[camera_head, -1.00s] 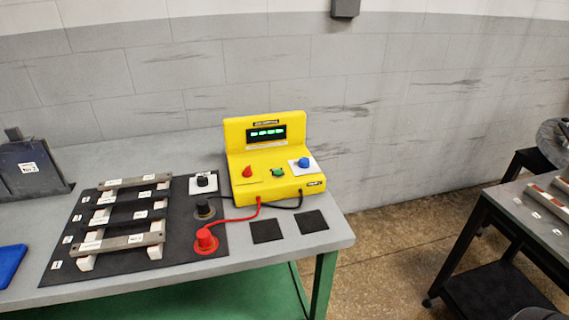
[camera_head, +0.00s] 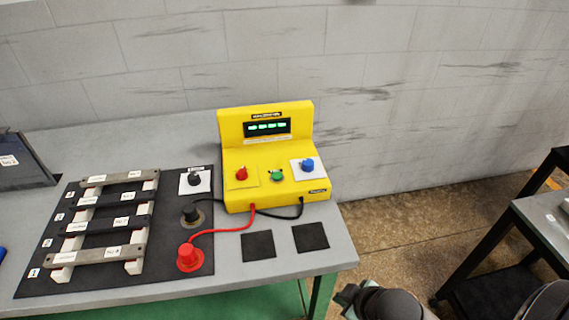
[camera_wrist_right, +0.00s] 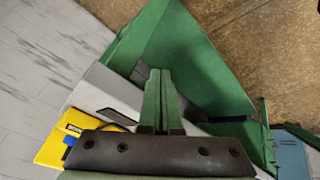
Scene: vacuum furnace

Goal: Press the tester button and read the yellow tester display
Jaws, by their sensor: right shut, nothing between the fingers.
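The yellow tester (camera_head: 275,204) stands on the grey bench near its right end. Its dark display (camera_head: 266,128) shows several small green marks, too small to read. On its sloped front are a red knob (camera_head: 241,174), a green button (camera_head: 277,175) and a blue knob (camera_head: 308,165). My right gripper (camera_head: 345,297) is low at the bottom of the head view, in front of the bench's right corner and apart from the tester. In the right wrist view the green fingers (camera_wrist_right: 155,97) are together and empty; part of the tester (camera_wrist_right: 50,146) shows at lower left. My left gripper is not seen.
Red and black leads run from the tester's front. A red terminal (camera_head: 189,257) stands on the black mat (camera_head: 120,275), beside a rack of labelled bars (camera_head: 110,222). Two black squares (camera_head: 259,245) lie before the tester. A second table (camera_head: 530,213) stands at right.

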